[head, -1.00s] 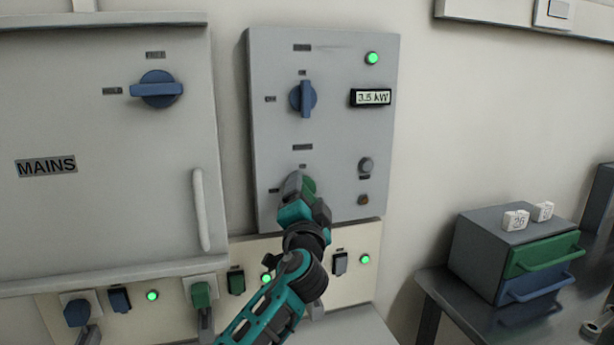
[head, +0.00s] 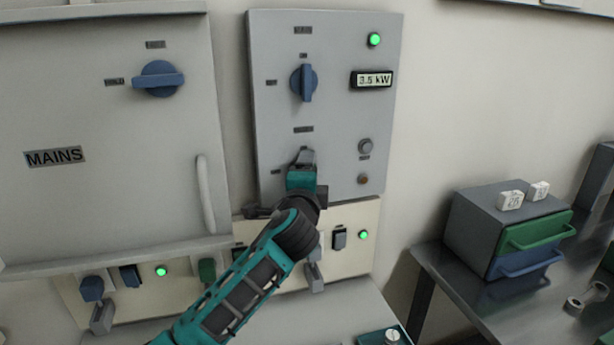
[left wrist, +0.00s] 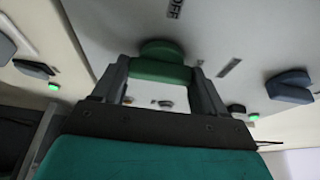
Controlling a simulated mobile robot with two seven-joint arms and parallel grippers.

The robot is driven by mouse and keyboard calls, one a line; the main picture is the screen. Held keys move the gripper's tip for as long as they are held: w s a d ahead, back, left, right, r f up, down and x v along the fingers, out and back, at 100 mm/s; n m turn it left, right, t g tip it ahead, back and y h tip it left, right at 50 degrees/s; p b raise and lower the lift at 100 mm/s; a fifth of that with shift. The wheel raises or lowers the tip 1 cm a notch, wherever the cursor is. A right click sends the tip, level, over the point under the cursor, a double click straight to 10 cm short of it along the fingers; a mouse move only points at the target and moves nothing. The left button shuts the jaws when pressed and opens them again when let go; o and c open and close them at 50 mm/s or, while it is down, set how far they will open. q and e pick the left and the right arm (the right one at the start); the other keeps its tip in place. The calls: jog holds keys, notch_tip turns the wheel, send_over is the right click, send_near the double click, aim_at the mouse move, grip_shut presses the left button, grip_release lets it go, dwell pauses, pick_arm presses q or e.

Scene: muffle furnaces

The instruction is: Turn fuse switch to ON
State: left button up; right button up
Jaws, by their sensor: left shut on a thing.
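A green rotary switch (left wrist: 160,68) sits on the lower part of a grey wall panel (head: 345,120). In the left wrist view its handle is between the two fingers of my left gripper (left wrist: 160,72), which is shut on it. An OFF label (left wrist: 175,8) shows above the switch there, and another small label (left wrist: 229,68) to its right is unreadable. In the head view my left gripper (head: 302,160) covers the switch, hiding its angle. A blue rotary switch (head: 304,83) above has its handle upright. My right gripper is not in view.
A MAINS cabinet (head: 120,210) with a blue switch (head: 158,78) and vertical handle (head: 206,194) stands left. The panel has a lit green lamp (head: 375,40) and a 3.5 kW display (head: 371,79). A drawer box (head: 490,220) stands on the right table.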

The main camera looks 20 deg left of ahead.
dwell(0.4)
pick_arm(q)
jog(key=o, duration=1.1)
jog(key=shift+c, duration=0.2)
jog(key=s+d, duration=0.2)
jog(key=s, duration=1)
jog(key=shift+s+d+b, duration=0.3)
jog(key=shift+s, duration=0.05)
jog(key=s+d+f+n+g+h, duration=0.1)
jog(key=s+f+n+g+h, duration=0.15)
jog(key=f, duration=0.65)
jog(key=s+f+n+g+h, duration=0.1)
jog(key=s+f+n, duration=0.15)
jog(key=f, duration=0.75)
jog(key=s+a+f+n+g+h, duration=0.2)
jog(key=s+f+n, duration=0.6)
jog(key=s+f, duration=0.6)
jog(key=shift+s+f+g, duration=0.4)
jog(key=shift+s+g, duration=0.2)
jog(key=shift+g, duration=0.05)
